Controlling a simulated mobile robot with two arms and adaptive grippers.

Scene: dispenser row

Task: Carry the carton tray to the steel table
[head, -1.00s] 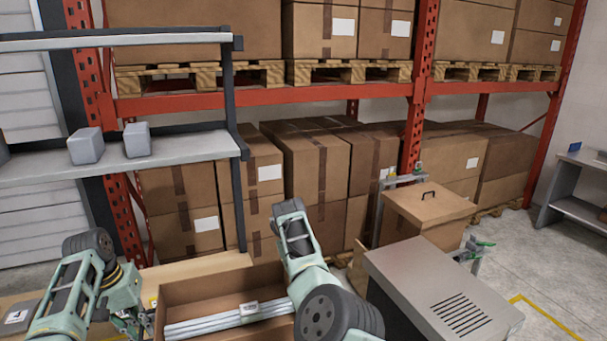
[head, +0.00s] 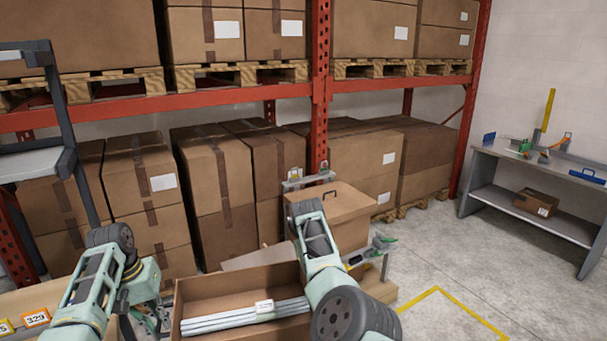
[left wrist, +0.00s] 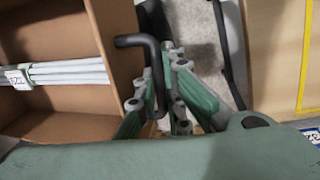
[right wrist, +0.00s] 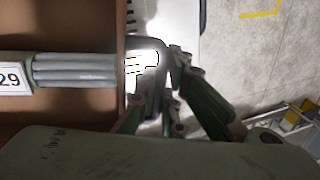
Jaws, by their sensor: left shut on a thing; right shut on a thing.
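The carton tray (head: 210,300) is a brown open box with a bundle of grey rods (head: 245,316) and a white label inside. It is at the bottom centre of the head view. My left gripper (head: 150,318) is at its left end; the left wrist view shows its fingers (left wrist: 163,105) shut on a black handle there. My right gripper's fingers (right wrist: 172,108) are shut on the handle at the other end in the right wrist view; in the head view my arm hides them. The steel table (head: 545,185) stands at the far right, apart from the tray.
The steel table's top bears a blue bin (head: 488,140) and small tools; a carton (head: 536,202) lies on its lower shelf. A red rack with stacked cartons (head: 220,190) lines the back. A lidded brown box (head: 335,205) stands beyond the tray. Bare floor (head: 450,255) lies before the table.

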